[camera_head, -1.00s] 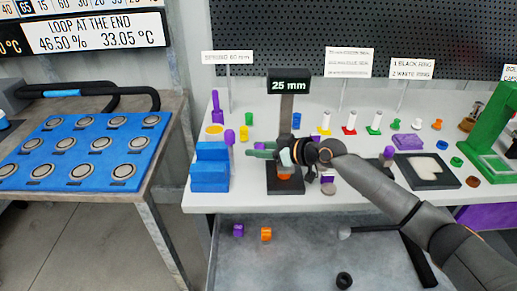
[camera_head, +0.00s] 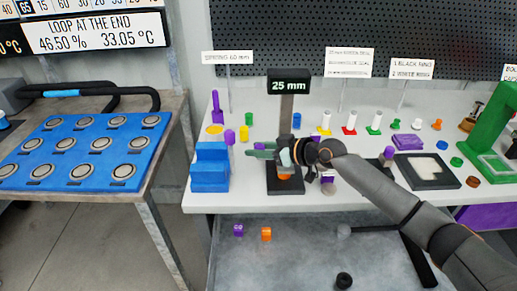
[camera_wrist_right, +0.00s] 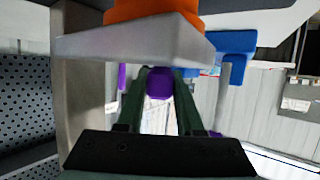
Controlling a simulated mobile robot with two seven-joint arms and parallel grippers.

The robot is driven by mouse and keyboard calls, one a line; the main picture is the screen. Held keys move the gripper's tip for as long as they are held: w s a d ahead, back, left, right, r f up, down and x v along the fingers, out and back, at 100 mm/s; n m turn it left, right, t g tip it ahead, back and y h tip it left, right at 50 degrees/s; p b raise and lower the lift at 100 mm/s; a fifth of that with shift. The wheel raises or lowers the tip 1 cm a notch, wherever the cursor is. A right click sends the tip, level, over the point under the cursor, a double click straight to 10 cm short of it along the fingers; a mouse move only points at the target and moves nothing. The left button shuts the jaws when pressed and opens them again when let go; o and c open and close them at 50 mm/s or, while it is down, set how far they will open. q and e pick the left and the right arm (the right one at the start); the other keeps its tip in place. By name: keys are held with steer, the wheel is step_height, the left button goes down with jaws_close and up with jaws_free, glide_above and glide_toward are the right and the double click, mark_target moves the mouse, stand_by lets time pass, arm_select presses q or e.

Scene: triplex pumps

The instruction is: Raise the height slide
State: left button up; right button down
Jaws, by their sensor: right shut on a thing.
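The height gauge stands on the white table with a dark base (camera_head: 287,188), an upright grey column (camera_head: 287,104) and a display (camera_head: 289,87) reading 25 mm. My right gripper (camera_head: 262,150) reaches in from the right at the column, low over the base, and hides much of the slide. In the right wrist view the slide's grey plate (camera_wrist_right: 120,46) crosses close to my green fingers (camera_wrist_right: 158,98). An orange part (camera_head: 284,178) sits beneath the plate. My left gripper is out of view.
A blue stepped block (camera_head: 209,170) stands close left of the gauge, with a purple cylinder (camera_head: 229,137) near it. Small coloured parts and a dark tray (camera_head: 425,183) lie to the right. The space above my gripper beside the column looks clear.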

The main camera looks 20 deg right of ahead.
step_height(320, 180, up, 11)
steer(key=p, duration=0.6)
steer(key=shift+p, duration=0.4)
steer(key=shift+w, duration=0.1)
steer(key=shift+r, duration=0.1)
steer(key=c, duration=0.8)
jaws_free()
steer(key=shift+c, duration=0.2)
steer(key=o, duration=0.3)
steer(key=shift+f, duration=0.2)
steer(key=b+v, duration=0.2)
steer(key=v, duration=1)
steer(key=shift+s+d, duration=0.15)
steer(key=shift+s, duration=0.15)
